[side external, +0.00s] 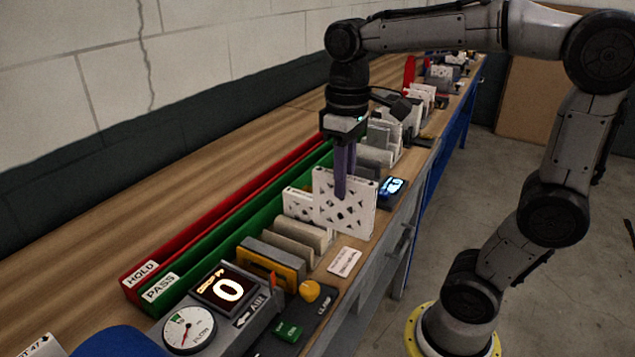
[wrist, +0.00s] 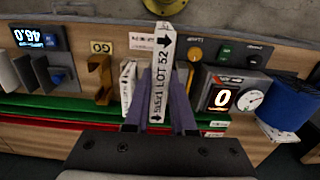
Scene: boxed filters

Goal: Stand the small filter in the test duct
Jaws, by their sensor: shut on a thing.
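My gripper (side external: 345,192) is shut on a white-framed filter (side external: 358,212) with a dark diamond mesh face. It holds the filter upright by its upper part, over the bench in the side view. In the wrist view the filter's narrow edge (wrist: 161,75) faces the camera, with black arrows and "LOT 52" printed on it. The test duct appears to be the grey unit with a yellow-edged slot (side external: 268,262), in front and left of the filter. The filter is apart from that slot. Whether the filter's lower edge touches anything is unclear.
Another white meshed filter (side external: 297,203) stands just behind the held one. Pale blocks (side external: 305,232) stand between it and the slot. A display reading 0 (side external: 228,290), a flow gauge (side external: 190,330) and a yellow knob (side external: 309,291) are nearby. Green PASS (side external: 160,288) and red HOLD (side external: 140,272) channels run behind.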

